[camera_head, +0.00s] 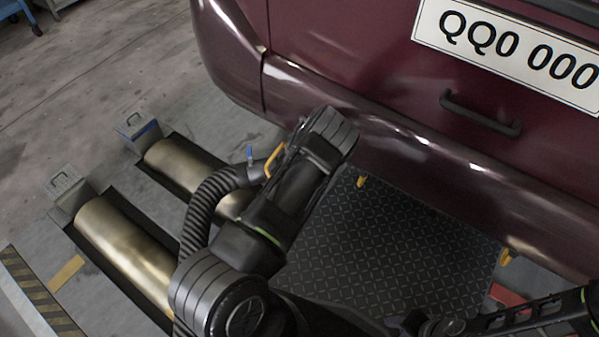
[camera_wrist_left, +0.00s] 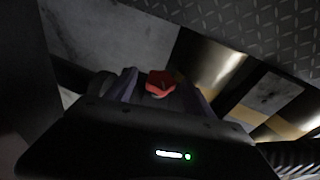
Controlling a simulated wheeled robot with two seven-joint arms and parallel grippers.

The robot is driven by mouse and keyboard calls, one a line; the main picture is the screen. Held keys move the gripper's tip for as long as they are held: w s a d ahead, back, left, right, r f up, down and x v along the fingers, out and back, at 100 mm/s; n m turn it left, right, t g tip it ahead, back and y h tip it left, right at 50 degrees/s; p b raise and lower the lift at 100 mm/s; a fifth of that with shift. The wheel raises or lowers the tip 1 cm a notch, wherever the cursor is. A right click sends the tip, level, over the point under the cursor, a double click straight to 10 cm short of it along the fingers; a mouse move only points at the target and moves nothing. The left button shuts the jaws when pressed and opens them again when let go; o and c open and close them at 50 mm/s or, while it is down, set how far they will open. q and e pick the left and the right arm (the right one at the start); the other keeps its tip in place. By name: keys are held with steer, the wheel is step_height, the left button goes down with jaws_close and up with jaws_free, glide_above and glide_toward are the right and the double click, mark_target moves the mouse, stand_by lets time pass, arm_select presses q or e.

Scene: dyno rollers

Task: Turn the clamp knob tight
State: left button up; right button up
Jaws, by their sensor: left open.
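A small red knob-like part (camera_wrist_left: 160,82) shows in the left wrist view, between the two fingers of my left gripper (camera_wrist_left: 163,90). The gripper's fingers are open, one on each side of it; I cannot tell if they touch it. In the head view my left arm reaches up the middle toward the car's bumper and hides its own gripper and the red part. A dark linkage at the bottom right edge seems to be my right gripper (camera_head: 425,325); its fingers are too cut off and dark to read.
A maroon car's bumper (camera_head: 420,155) overhangs a dark checkered plate (camera_head: 390,235). A ribbed black hose (camera_head: 195,215) with a yellow handle (camera_head: 274,160) and a blue lever (camera_head: 250,154) lies beside my left arm. Brass rollers (camera_head: 125,250) sit in floor pits at left.

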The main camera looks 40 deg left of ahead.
arm_select(q)
steer(key=p+v, duration=0.1)
steer(key=v, duration=0.4)
steer(key=shift+s+d+r, duration=0.1)
steer(key=shift+r, duration=0.3)
